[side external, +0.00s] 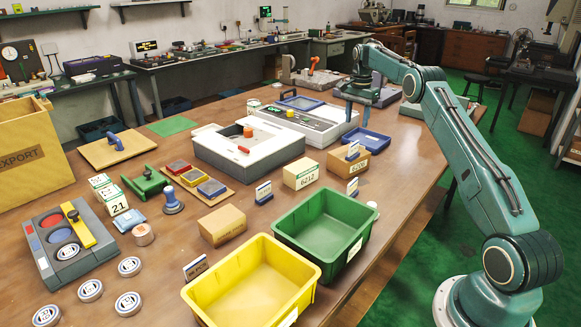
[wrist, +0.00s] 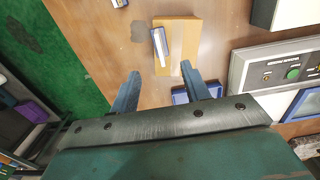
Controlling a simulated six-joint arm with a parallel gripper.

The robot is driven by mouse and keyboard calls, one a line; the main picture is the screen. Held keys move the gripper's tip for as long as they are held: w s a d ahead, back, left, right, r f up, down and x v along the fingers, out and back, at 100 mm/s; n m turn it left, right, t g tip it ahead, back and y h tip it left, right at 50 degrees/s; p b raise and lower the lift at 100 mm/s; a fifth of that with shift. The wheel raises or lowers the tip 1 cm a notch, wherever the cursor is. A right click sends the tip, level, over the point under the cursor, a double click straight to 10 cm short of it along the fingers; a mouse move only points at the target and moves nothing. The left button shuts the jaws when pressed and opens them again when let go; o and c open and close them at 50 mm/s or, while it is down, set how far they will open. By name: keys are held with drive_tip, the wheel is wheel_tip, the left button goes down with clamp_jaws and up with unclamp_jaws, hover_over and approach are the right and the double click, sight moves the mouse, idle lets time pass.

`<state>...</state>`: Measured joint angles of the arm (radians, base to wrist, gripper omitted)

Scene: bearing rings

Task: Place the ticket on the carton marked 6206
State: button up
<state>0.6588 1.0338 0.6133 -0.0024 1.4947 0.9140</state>
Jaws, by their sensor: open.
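A tan carton (side external: 346,164) beyond the green bin carries a mark that seems to read 6206. A small blue-and-white card (side external: 353,150) appears to rest on its top. In the wrist view the carton (wrist: 180,32) lies ahead of my fingers, with the card (wrist: 160,46) at its left edge. Similar cards stand elsewhere, and white-and-green tickets (side external: 119,205) lie at left; I cannot tell which is the task's ticket. My gripper (side external: 361,104) is open and empty above the table, behind the carton; in the wrist view its fingertips (wrist: 160,72) are apart.
A carton marked 6212 (side external: 301,174) and another carton (side external: 222,225) stand nearby. A green bin (side external: 285,222) and a yellow bin (side external: 213,297) are at the front. A blue tray (side external: 378,143) and a grey panelled unit (side external: 335,118) are near my gripper.

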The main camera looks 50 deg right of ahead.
drive_tip(key=s+a+r+n+t, duration=0.1)
drive_tip(key=a+r+n, duration=0.4)
drive_tip(key=a+r, duration=0.8)
drive_tip(key=s+a+r+n+t+h, duration=0.1)
drive_tip(key=s+a+r+n, duration=0.1)
drive_tip(key=s+a+r, duration=0.3)
drive_tip(key=s+a+r+n+t, duration=0.1)
drive_tip(key=s+a+n, duration=0.15)
drive_tip(key=a, duration=0.45)
drive_tip(key=s+a+n+t, duration=0.1)
drive_tip(key=s+a+n, duration=0.3)
drive_tip(key=s+a, duration=0.65)
drive_tip(key=s+a+f+n, duration=0.2)
drive_tip(key=s+f, duration=0.1)
drive_tip(key=s, duration=0.4)
drive_tip(key=s+a+f+n+t+y, duration=0.1)
drive_tip(key=s+a+f+n, duration=0.1)
drive_tip(key=s+f, duration=0.2)
drive_tip(key=s, duration=0.3)
drive_tip(key=shift+f+t, duration=0.15)
drive_tip(key=shift+t, duration=0.15)
